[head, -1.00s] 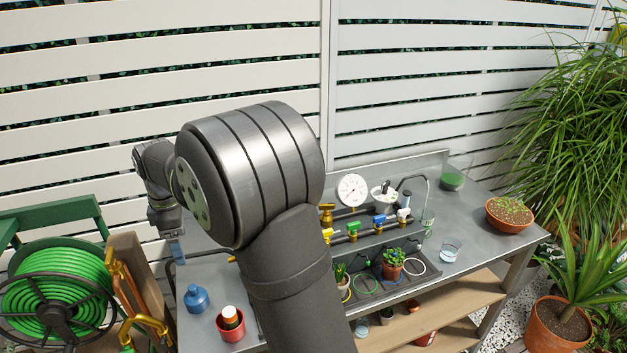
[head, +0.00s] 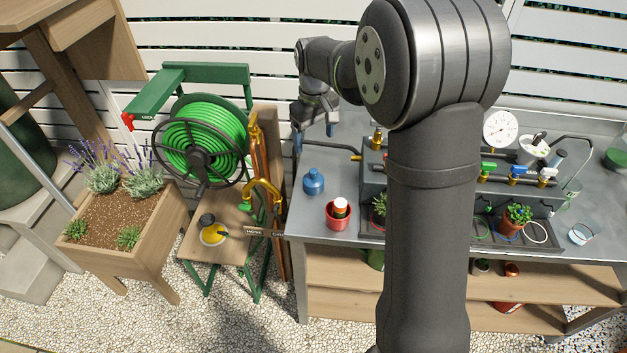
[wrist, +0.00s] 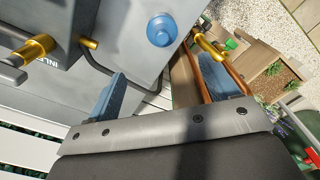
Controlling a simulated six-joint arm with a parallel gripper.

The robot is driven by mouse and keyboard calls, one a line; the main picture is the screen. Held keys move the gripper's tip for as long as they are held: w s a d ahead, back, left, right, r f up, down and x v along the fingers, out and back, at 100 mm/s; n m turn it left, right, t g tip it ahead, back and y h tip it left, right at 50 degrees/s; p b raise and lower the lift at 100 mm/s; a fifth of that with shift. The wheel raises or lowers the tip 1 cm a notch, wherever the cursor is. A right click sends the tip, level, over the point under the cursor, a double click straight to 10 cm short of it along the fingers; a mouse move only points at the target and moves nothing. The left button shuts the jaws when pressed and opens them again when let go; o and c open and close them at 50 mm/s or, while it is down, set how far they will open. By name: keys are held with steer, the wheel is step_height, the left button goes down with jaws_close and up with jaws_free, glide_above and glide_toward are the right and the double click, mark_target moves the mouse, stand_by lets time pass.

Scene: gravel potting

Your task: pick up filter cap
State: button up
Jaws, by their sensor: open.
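A blue, rounded piece with a narrower knob on top (head: 314,181), which appears to be the filter cap, stands on the left part of the grey metal bench (head: 295,218). It also shows in the wrist view (wrist: 161,30), at the top middle. My gripper (head: 314,138) is above the bench's back left, behind and above the blue piece. Its two blue fingers are spread apart with nothing between them. In the wrist view my gripper (wrist: 163,88) points past the bench edge, and the blue piece lies beyond the fingers, not between them.
A red pot (head: 338,217) holding a brown, white-topped bottle stands right of the blue piece. A bent dark pipe with a brass end (head: 356,157) is close to my gripper. A green hose reel (head: 199,140) stands left of the bench. Bare bench surrounds the blue piece.

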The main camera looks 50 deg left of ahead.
mark_target(313, 170)
step_height(313, 170, down, 9)
steer(key=shift+f, duration=0.2)
steer(key=shift+s+f, duration=0.2)
steer(key=shift+f, duration=2.5)
steer(key=shift+c, duration=0.2)
steer(key=c, duration=1)
